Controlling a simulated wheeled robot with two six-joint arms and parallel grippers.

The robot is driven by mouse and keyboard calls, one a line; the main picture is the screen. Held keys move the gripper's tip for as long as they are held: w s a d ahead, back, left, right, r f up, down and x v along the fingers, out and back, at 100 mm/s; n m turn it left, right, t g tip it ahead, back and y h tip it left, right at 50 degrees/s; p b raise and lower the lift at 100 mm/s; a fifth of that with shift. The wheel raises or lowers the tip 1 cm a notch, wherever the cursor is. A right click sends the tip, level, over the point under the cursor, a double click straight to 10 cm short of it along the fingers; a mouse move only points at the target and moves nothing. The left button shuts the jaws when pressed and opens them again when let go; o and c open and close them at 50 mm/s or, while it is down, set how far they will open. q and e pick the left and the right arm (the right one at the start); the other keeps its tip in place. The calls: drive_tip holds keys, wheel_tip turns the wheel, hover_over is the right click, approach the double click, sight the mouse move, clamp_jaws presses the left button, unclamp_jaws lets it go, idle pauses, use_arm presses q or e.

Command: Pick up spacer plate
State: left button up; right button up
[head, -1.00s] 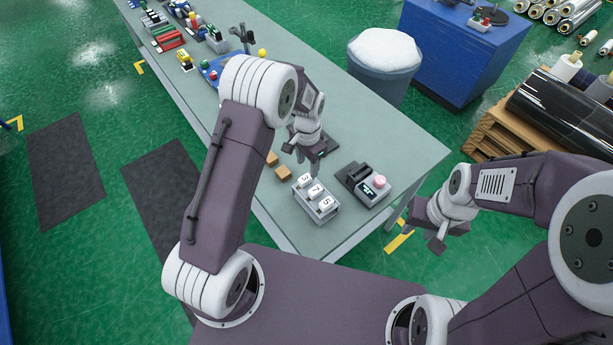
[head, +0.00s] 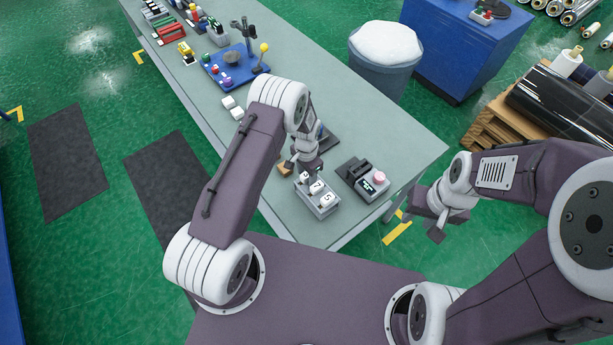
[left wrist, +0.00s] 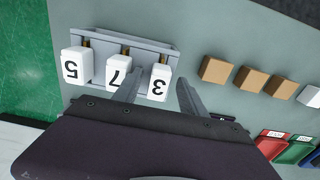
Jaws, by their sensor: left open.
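Three white plates numbered 5 (left wrist: 76,67), 7 (left wrist: 119,70) and 3 (left wrist: 158,84) stand in a row in a grey holder (left wrist: 140,41). I cannot tell which one is the spacer plate. The holder (head: 321,211) also shows near the table's front end in the head view. My left gripper (left wrist: 158,79) is open, with one finger on each side of plate 3; whether they touch it is unclear. In the head view, my left gripper (head: 303,166) partly covers that plate. My right gripper (head: 426,222) is open and empty, off the table's right edge.
A grey device with a pink button (head: 379,177) stands right of the holder. Several tan blocks (left wrist: 247,79) lie beside it. A blue board (head: 236,66) with knobs sits farther back, and a bin (head: 383,70) stands right of the table (head: 300,50).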

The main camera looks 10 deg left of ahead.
use_arm(q)
drive_tip(key=shift+s+d, duration=0.1)
drive_tip(key=shift+d, duration=0.05)
clamp_jaws()
drive_tip(key=shift+r, duration=0.1)
